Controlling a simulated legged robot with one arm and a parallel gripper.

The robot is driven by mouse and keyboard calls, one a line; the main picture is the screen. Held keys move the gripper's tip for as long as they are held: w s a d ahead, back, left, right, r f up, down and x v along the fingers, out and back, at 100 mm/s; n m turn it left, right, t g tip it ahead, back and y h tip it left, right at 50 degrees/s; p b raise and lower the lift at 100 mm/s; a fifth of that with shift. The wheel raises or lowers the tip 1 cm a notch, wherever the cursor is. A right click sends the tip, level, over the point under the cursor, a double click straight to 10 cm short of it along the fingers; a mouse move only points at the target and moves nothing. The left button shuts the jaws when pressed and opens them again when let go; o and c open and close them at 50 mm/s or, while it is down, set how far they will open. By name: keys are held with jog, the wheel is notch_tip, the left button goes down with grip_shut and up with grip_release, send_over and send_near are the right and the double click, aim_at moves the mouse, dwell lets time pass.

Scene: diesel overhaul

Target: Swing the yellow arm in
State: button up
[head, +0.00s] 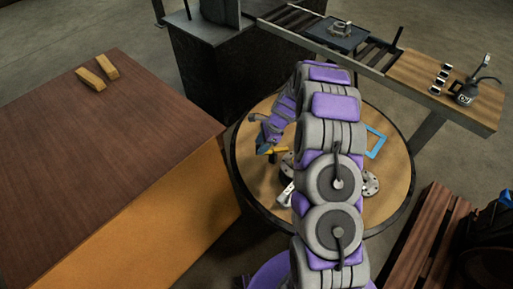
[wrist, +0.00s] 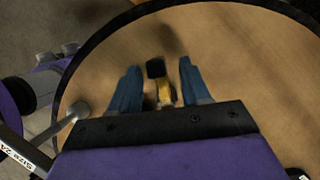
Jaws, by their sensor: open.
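The yellow arm (wrist: 164,94) shows in the wrist view as a short yellow bar with a black end. It lies between the two blue fingers of my gripper (wrist: 158,84), with a gap on each side. The fingers are open, and I cannot tell how far the bar is below them. In the head view a bit of the yellow arm (head: 279,151) shows beside my gripper (head: 262,147), over the left part of the round wooden table (head: 398,205). My own arm hides the middle of the table and much of what the yellow piece joins.
A blue square frame (head: 376,142) and a grey flanged part (head: 371,184) lie on the table's right side. A brown-topped cabinet (head: 110,150) with two wooden blocks (head: 98,72) stands left. Behind is a roller conveyor (head: 290,20). A grey round-ended rod (wrist: 76,110) lies left of the fingers.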

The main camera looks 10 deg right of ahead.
jog(key=shift+d+f, duration=0.5)
jog(key=shift+d, duration=0.15)
jog(key=a, duration=0.5)
jog(key=shift+a, duration=0.25)
jog(key=shift+c, duration=1.4)
jog(key=d, duration=0.4)
jog(key=c, duration=0.4)
jog(key=shift+d, duration=0.25)
jog(key=shift+c, duration=0.9)
jog(key=shift+s+a, duration=0.1)
jog(key=shift+a, duration=0.95)
grip_shut()
